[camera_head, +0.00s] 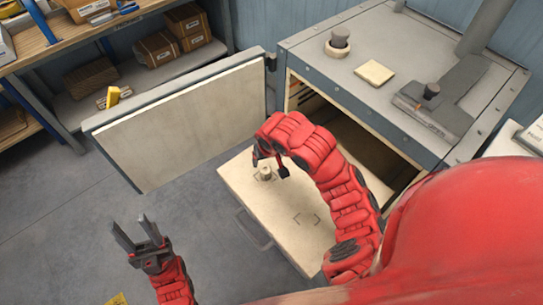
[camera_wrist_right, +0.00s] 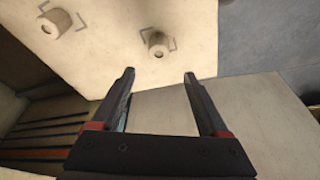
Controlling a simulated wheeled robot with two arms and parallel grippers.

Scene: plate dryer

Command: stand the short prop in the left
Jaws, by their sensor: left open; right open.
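A pale cream shelf (camera_head: 240,180) sticks out from the open dryer (camera_head: 290,55). A small pale round prop (camera_head: 265,172) stands on it; it also shows in the right wrist view (camera_wrist_right: 158,43), between corner marks. A second pale prop (camera_wrist_right: 58,23), by its own marks, shows in the right wrist view to the left; my right arm seems to hide it in the head view. I cannot tell which prop is shorter. My right gripper (camera_head: 269,163) is open and empty near the first prop, its fingers (camera_wrist_right: 159,74) apart. My left gripper (camera_head: 131,224) is open and empty, away from the shelf.
The dryer door (camera_head: 180,120) stands open at left. Another marked spot (camera_head: 306,219) on the shelf is bare. A handle (camera_head: 250,228) runs along the shelf's front edge. Storage racks (camera_head: 65,42) with boxes stand at back left. The floor (camera_head: 60,215) at left is free.

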